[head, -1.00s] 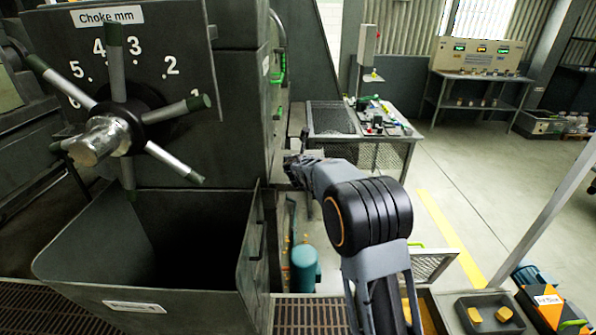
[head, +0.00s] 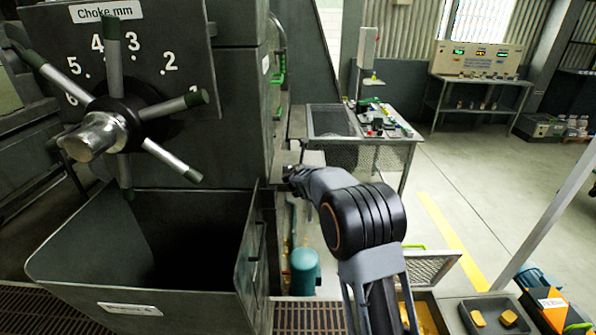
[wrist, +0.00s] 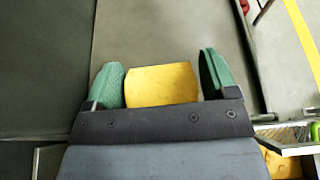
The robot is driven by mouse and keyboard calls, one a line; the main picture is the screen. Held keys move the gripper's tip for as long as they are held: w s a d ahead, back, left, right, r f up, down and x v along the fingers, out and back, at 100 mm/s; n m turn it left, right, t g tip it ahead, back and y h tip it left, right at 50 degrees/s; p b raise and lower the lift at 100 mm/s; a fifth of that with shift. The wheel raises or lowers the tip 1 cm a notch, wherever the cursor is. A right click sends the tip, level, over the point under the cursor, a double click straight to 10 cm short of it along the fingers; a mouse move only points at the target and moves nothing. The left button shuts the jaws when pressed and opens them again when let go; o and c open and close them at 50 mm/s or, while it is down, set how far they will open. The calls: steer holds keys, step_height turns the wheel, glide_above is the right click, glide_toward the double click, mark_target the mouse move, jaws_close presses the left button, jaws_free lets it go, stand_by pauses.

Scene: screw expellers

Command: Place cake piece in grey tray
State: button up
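My gripper (wrist: 163,82) has green finger pads that are shut on a yellow cake piece (wrist: 160,86), with one pad at each side of it. In the head view my gripper (head: 290,182) is dark and small beside the machine's right side, and the cake piece cannot be made out there. A dark grey tray (head: 492,300) sits at the lower right of the head view with two yellow pieces in it, one (head: 477,318) left and one (head: 508,317) right. My gripper is well apart from this tray, far to its left.
A large open dark bin (head: 95,278) stands at the lower left under the choke wheel (head: 120,125). A box of yellow pieces (head: 428,315) lies left of the grey tray. A teal tank (head: 304,272) stands below my arm. A bench (head: 375,135) is behind.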

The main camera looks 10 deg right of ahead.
steer(key=shift+o, duration=0.7)
steer(key=shift+r, duration=0.1)
